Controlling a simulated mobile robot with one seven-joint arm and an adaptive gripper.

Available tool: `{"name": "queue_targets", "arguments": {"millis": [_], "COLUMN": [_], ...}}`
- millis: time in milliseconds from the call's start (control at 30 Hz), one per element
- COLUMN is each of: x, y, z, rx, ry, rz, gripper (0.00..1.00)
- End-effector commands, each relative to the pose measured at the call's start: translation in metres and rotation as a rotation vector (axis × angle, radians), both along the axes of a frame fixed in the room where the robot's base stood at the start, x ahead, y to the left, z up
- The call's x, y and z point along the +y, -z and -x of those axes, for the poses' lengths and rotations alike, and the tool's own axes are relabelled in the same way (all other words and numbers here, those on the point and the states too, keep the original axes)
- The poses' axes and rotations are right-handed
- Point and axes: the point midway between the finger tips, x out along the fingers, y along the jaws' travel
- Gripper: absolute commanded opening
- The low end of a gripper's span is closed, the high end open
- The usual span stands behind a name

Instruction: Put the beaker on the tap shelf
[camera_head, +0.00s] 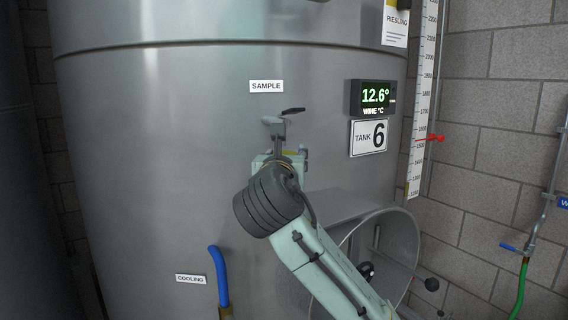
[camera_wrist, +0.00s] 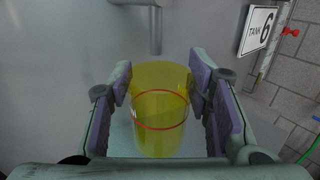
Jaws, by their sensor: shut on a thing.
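The beaker (camera_wrist: 160,110) is a see-through yellow cup with a red ring, upright between the purple pads of my gripper (camera_wrist: 160,86). My gripper is shut on it. In the head view my gripper (camera_head: 283,157) is just below the sample tap (camera_head: 277,124), and my wrist hides nearly all of the beaker. In the wrist view the tap's spout (camera_wrist: 155,32) hangs beyond and above the beaker's rim. A pale surface shows under the beaker; I cannot tell if it is the tap shelf or if the beaker touches it.
The steel tank (camera_head: 170,140) fills the background. A round open hatch (camera_head: 385,250) stands out at lower right beside my arm. A blue hose (camera_head: 219,275) is at lower left. A level gauge (camera_head: 423,100) and a brick wall (camera_head: 500,130) are on the right.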

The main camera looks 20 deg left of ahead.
Motion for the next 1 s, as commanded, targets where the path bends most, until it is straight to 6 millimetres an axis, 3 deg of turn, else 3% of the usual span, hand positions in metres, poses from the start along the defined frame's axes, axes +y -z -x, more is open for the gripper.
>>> {"name": "queue_targets", "arguments": {"millis": [233,500,933,967,1000], "x": [0.009,0.008,0.008,0.008,0.008], "y": [0.006,0.035,0.042,0.04,0.04], "z": [-0.016,-0.015,-0.015,-0.015,-0.015], "rx": [0.001,0.001,-0.001,-0.001,-0.001], "ry": [-0.001,0.0,0.001,0.001,0.0], "rz": [0.001,0.0,0.001,0.001,0.001], "gripper": [0.18,0.18,0.18,0.47,0.5]}}
